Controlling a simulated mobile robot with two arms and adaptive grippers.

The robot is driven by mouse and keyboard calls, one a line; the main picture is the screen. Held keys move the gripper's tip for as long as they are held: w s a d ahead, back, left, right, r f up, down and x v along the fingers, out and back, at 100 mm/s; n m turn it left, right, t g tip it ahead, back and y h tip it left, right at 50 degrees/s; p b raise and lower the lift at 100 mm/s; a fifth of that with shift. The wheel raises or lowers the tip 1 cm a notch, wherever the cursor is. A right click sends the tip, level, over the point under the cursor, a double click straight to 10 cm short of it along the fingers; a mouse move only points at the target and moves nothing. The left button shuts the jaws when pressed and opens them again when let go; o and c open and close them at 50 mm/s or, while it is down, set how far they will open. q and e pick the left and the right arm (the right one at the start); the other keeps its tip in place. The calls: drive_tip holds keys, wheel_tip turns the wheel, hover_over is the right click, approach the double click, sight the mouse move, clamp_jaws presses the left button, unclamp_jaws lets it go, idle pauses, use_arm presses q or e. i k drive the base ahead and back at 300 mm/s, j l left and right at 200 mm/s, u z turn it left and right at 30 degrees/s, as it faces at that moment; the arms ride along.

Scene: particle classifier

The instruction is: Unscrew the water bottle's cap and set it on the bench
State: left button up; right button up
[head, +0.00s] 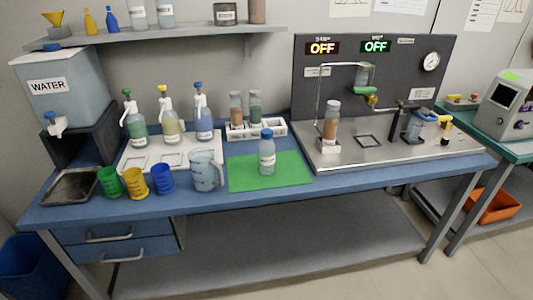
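The water bottle (267,158) stands upright on a green mat (290,179) near the front middle of the blue bench. It is clear with bluish contents and a white label band. Its blue cap (267,133) sits on top of the neck. Neither of my grippers shows in the head view, and nothing touches the bottle.
Left of the mat stand a clear pitcher (206,171) and blue (163,179), yellow (134,182) and green (110,182) cups. A white rack (275,127) with tubes is behind the bottle. A metal test rig (400,150) stands right. Bare bench (335,182) shows right of the mat.

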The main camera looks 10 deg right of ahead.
sight(266, 148)
drive_tip(key=i+l+u, duration=0.1)
drive_tip(key=l+u, duration=0.25)
drive_tip(key=i+l+u, duration=0.1)
drive_tip(key=u, duration=0.2)
drive_tip(key=l+u, duration=0.35)
drive_tip(key=i+l, duration=0.05)
drive_tip(key=l, duration=0.05)
